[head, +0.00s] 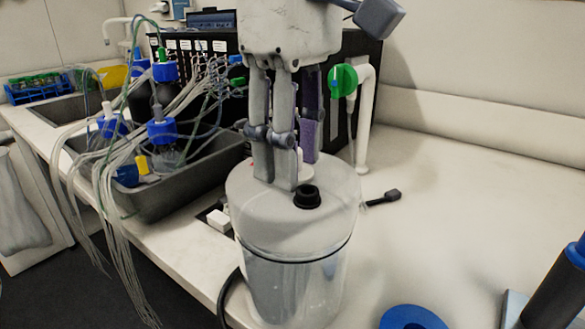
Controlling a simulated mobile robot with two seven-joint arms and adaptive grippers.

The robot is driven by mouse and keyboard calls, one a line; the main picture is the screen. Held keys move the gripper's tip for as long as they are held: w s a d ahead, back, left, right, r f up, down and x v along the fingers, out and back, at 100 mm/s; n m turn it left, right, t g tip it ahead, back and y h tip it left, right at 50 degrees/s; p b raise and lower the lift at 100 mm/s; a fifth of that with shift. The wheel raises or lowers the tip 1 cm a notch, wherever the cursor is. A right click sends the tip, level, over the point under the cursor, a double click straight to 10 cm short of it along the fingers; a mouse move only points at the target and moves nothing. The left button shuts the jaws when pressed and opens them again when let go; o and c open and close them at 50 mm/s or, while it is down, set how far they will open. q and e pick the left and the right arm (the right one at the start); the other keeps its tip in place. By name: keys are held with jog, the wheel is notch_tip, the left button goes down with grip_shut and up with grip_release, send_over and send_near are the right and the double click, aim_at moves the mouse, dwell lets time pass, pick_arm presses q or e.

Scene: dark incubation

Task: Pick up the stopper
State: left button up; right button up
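My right gripper (298,173) comes down from above over the rounded white lid of a clear vessel (295,275). Its grey fingers point down and stand apart, with a purple inner face showing on the far one. A small black round stopper (307,197) sits upright on the lid, just in front of and right of the fingertips. The fingers are not around it. Something pale on the lid shows partly behind the fingertips; I cannot tell what it is. My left gripper is not in view.
A white pipe with a green knob (343,80) rises behind. A blue ring (412,318) lies front right. The right benchtop (450,220) is mostly clear.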

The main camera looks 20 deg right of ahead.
grip_shut()
jog(key=shift+r, duration=0.1)
